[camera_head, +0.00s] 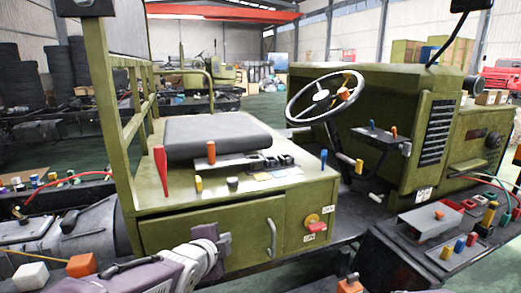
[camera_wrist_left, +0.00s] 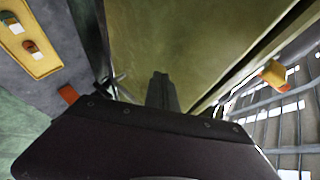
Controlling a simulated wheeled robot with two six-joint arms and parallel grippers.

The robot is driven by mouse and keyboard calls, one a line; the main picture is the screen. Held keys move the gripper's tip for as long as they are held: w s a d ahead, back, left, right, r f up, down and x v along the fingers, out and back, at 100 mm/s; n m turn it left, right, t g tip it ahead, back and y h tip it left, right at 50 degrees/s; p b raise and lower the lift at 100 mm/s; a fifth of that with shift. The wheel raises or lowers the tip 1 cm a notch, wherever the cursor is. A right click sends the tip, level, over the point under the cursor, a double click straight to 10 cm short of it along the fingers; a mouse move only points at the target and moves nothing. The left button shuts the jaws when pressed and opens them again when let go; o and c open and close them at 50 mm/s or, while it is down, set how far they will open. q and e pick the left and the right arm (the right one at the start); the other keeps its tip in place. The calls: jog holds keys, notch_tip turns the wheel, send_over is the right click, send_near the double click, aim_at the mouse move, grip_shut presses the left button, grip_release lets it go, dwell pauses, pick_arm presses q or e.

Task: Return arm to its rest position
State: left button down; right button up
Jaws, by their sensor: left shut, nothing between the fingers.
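My left arm comes in from the lower left in the head view. Its gripper (camera_head: 222,243) is in front of the olive-green cabinet (camera_head: 175,234) under the seat, close to its door. I cannot tell whether it touches the door. In the left wrist view the dark fingers (camera_wrist_left: 161,82) are together with nothing between them, and a green panel (camera_wrist_left: 190,45) lies beyond them. My right gripper does not show in either view.
The cabinet has a curved handle (camera_head: 271,238) and a red knob (camera_head: 316,227). A black seat (camera_head: 215,133) and a steering wheel (camera_head: 324,98) stand above. A side deck with coloured levers (camera_head: 459,246) is at the right. Hoses and parts crowd the lower left.

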pick_arm(q)
jog(key=s+a+f+n+g+y, duration=0.2)
jog(key=s+a+f+n+g, duration=0.3)
jog(key=f, duration=0.6)
jog(key=s+a+f+n+g, duration=0.25)
jog(key=s+f+n, duration=0.25)
jog(key=s, duration=0.3)
jog(key=s+a+f+n+g, duration=0.1)
jog(key=s+f+n+g, duration=0.2)
jog(key=s+f+n, duration=0.4)
notch_tip(320, 180, up, 18)
jog(key=s+p, duration=0.1)
jog(key=p, duration=1.5)
jog(key=shift+s, duration=0.4)
